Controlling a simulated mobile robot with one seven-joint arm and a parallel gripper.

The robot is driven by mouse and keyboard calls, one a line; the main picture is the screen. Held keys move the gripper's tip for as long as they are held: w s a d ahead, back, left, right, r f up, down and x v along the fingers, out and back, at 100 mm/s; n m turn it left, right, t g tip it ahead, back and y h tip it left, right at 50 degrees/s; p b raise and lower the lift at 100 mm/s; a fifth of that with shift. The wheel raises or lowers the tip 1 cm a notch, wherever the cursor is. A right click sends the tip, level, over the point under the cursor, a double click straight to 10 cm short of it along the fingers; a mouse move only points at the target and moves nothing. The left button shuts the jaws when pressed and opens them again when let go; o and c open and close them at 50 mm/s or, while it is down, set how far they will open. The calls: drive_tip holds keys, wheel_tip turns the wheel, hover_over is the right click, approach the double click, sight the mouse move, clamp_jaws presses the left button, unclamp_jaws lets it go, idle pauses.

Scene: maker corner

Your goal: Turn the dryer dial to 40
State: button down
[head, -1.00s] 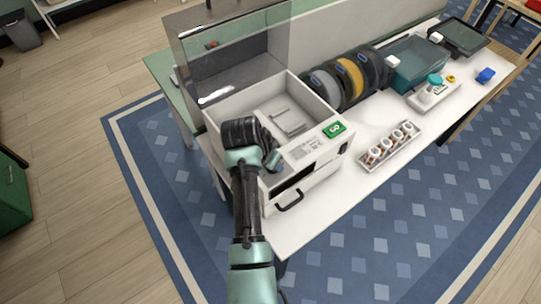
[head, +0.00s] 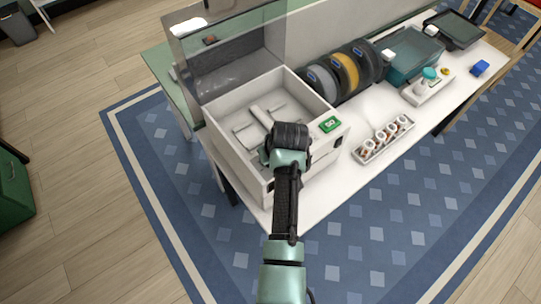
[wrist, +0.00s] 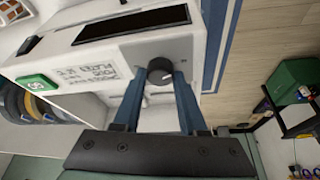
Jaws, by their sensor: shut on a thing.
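The dryer (head: 232,164) is a white open-topped box at the table's near left, with its clear lid (head: 235,58) raised. Its dial (wrist: 160,67) is a small dark knob on a grey panel in the wrist view. A light mark shows on the dial, towards the lower right. My gripper (wrist: 158,82) has its two blue fingers on either side of the dial, shut on it. In the head view my arm hides the dial and much of the front.
Several filament spools (head: 345,70) stand behind the dryer. A white rack (head: 384,139) of small parts lies to its right. Farther right are a teal bin (head: 412,58), a tray with a bottle (head: 428,84) and a blue object (head: 480,68).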

drive_tip(key=shift+w+d+n+g+y+b, duration=0.1)
drive_tip(key=shift+n+g+y+b, duration=0.35)
drive_tip(key=shift+n, duration=1.05)
drive_tip(key=shift+c, duration=2.3)
unclamp_jaws()
drive_tip(key=shift+r, duration=0.1)
drive_tip(key=b+v, duration=0.1)
drive_tip(key=v, duration=1.2)
drive_tip(key=shift+b, duration=0.3)
